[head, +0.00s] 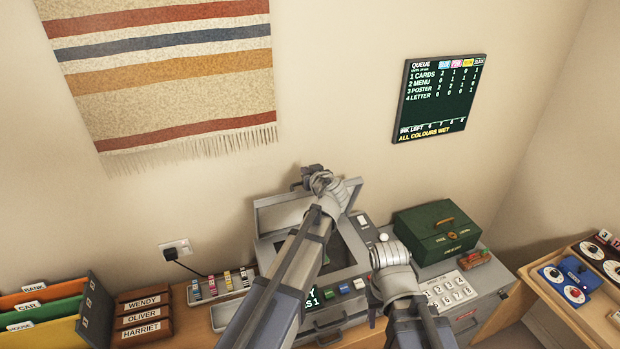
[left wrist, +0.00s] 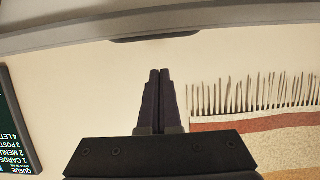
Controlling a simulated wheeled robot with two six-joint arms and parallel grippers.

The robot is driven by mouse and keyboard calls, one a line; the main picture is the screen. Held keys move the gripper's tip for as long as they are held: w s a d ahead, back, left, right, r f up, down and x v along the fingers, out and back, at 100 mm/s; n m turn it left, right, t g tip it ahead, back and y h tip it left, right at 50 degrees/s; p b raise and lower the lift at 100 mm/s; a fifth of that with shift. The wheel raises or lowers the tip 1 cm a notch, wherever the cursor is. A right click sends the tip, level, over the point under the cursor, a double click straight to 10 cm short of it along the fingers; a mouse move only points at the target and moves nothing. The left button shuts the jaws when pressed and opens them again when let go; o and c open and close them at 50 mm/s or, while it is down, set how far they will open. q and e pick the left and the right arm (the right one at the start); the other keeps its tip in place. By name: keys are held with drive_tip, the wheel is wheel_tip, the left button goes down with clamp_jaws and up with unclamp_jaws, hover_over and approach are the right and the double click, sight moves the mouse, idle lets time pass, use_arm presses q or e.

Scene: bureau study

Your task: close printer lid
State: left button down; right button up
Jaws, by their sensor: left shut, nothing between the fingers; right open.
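The printer (head: 357,265) stands on the desk in the middle of the head view. Its grey-framed lid (head: 270,201) is raised, leaning back near the wall. My left gripper (head: 297,184) is at the lid's upper edge, its arm crossing in front of the printer. In the left wrist view its fingers (left wrist: 160,72) are pressed together and empty. The lid's grey edge with a dark grip (left wrist: 155,38) lies just beyond the tips; I cannot tell if they touch. My right gripper (head: 385,246) is at the printer's right side; its fingers are mostly hidden by its wrist.
A green cash box (head: 437,232) and number pad (head: 449,291) stand right of the printer. Ink bottles (head: 227,281), name boxes (head: 143,318) and coloured folders (head: 40,307) are at left. A queue board (head: 439,97) hangs on the wall.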

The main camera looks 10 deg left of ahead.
use_arm(q)
drive_tip(key=f+b, duration=0.1)
drive_tip(key=w+f+b, duration=0.1)
drive_tip(key=a+f+b, duration=0.1)
drive_tip(key=shift+w+f, duration=0.2)
drive_tip(key=shift+f, duration=0.2)
drive_tip(key=shift+s+d, duration=0.2)
drive_tip(key=shift+s, duration=0.1)
drive_tip(key=shift+w, duration=0.1)
